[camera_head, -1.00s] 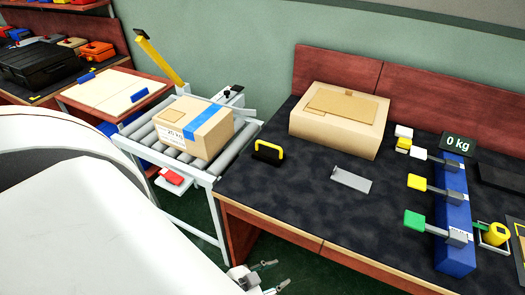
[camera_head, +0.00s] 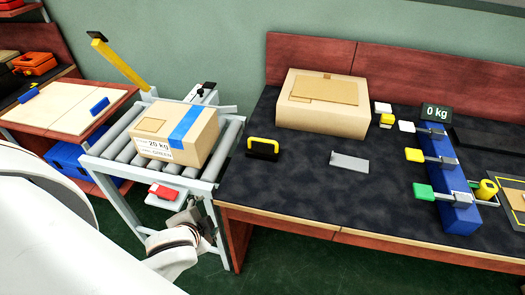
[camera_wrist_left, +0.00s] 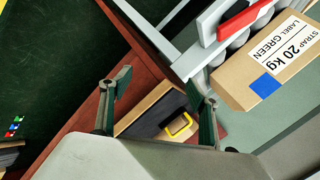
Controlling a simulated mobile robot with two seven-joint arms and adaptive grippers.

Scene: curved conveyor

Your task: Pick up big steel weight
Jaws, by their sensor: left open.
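My left gripper (camera_head: 200,212) is open and empty in front of the conveyor's right end, left of the workbench. Its two spread fingers (camera_wrist_left: 162,88) show in the left wrist view. No object is clearly marked as the big steel weight. A black block with a yellow handle (camera_head: 263,148) stands near the left edge of the dark bench top. In the left wrist view this block (camera_wrist_left: 160,113) shows beyond the fingers, apart from them and partly hidden by the gripper. A flat grey metal piece (camera_head: 349,163) lies right of it. My right gripper is not in view.
A 20 kg carton (camera_head: 176,134) with blue tape rests on the roller conveyor (camera_head: 226,143). A tan box (camera_head: 332,105) stands at the back of the bench. A blue unit (camera_head: 452,180) with coloured blocks and a 0 kg display (camera_head: 436,113) stands right. The bench's front middle is clear.

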